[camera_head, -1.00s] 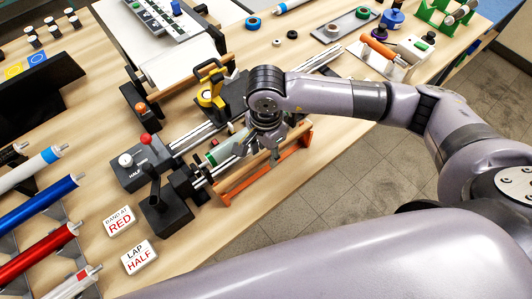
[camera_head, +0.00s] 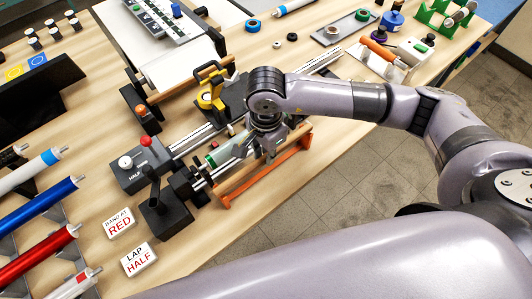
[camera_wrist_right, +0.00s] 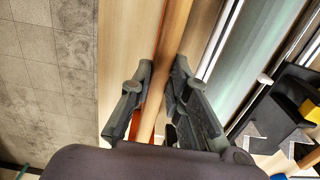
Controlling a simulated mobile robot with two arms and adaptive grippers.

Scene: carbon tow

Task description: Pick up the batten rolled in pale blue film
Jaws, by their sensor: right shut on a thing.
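A bare-looking wooden batten (camera_head: 236,182) lies along an orange rack (camera_head: 264,173) at the table's front edge. My right gripper (camera_head: 264,150) is over it. In the right wrist view, the fingers of my right gripper (camera_wrist_right: 162,66) stand on both sides of the batten (camera_wrist_right: 174,25) and are shut on it. No pale blue film shows on the visible wood. A pale green-blue sheet or roll (camera_wrist_right: 258,45) lies beside it, between the rails; in the head view this pale piece (camera_head: 216,155) is partly hidden by my gripper. My left gripper is out of view.
A rail machine with a black lever (camera_head: 156,185) and red knob (camera_head: 146,141) stands left of the gripper. A yellow clamp (camera_head: 211,92) is behind. Two signs, "RED" (camera_head: 119,223) and "HALF" (camera_head: 139,258), lie at front.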

